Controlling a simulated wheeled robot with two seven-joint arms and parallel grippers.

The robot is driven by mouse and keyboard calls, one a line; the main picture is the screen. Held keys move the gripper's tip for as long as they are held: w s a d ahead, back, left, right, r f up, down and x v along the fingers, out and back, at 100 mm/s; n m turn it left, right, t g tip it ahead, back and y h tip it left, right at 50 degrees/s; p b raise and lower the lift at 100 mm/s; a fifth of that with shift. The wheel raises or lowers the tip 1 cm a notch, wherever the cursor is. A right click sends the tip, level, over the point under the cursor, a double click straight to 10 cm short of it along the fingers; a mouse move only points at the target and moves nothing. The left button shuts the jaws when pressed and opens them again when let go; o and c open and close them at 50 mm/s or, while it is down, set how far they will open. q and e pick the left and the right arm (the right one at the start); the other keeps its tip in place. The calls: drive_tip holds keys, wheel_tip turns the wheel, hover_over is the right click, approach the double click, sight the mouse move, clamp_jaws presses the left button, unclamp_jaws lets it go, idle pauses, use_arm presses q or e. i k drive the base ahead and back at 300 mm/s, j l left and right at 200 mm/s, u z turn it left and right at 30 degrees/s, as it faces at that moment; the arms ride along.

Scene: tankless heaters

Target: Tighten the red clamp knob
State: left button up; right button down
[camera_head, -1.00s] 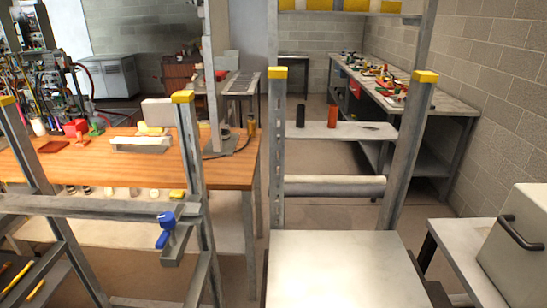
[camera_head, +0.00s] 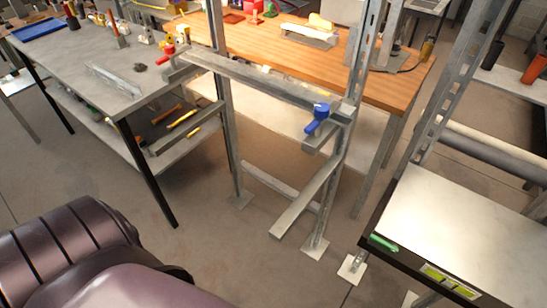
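A small red knob (camera_head: 168,50) sits at the left end of the metal rack's crossbar (camera_head: 250,80), by the corner of the grey bench. It is small, so I cannot tell how tight it is. A blue clamp knob (camera_head: 318,118) sits at the crossbar's right end, by the right upright. Neither of my grippers is in view, and nothing is seen touching either knob.
A grey bench (camera_head: 110,100) with tools stands left, and a wooden table (camera_head: 390,88) stands behind the rack. A pale-topped stand (camera_head: 460,225) is at right. Floor (camera_head: 220,265) is open in front. A dark purple ribbed shape fills the lower left; I cannot tell what it is.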

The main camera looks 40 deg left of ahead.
sight(169, 49)
drive_tip(key=u, duration=1.8)
